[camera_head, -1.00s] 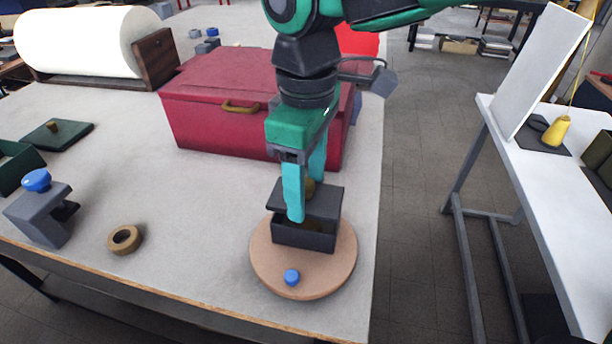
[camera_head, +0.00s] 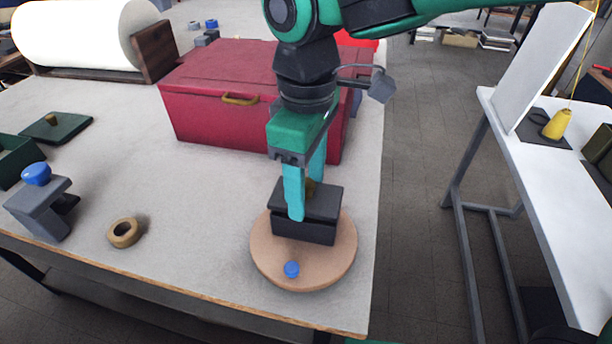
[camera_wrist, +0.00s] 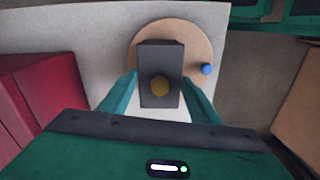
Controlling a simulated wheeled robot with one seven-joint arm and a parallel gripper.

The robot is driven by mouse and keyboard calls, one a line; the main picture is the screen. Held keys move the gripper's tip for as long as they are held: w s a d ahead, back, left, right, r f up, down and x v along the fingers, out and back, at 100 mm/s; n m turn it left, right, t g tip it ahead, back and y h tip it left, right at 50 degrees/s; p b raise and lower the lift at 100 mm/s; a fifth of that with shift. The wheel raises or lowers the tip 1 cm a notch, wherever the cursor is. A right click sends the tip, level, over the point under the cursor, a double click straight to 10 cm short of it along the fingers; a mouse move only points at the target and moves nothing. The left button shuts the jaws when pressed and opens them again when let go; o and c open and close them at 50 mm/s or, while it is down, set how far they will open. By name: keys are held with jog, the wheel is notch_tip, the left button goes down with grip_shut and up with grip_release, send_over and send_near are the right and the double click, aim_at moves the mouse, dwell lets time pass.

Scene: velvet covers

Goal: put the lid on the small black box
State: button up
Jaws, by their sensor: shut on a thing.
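The small black box (camera_head: 303,230) stands on a round tan board near the table's front right corner. Its black lid (camera_head: 325,200) is on or just over the box's top; in the head view almost no gap shows between them. The lid has a brass knob (camera_wrist: 160,86), seen from above in the wrist view. My gripper (camera_head: 305,200) points down with its teal fingers on either side of the knob, shut on it. In the wrist view the lid (camera_wrist: 161,58) hides the box below.
The round board (camera_head: 335,265) carries a blue knob (camera_head: 291,269) at its front. A red chest (camera_head: 215,105) stands close behind my gripper. A tape roll (camera_head: 124,232), a grey clamp (camera_head: 40,207) and a green lid (camera_head: 60,130) lie to the left. The table ends just right of the board.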

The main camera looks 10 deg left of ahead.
jog(key=shift+f, duration=0.75)
jog(key=o, duration=1.1)
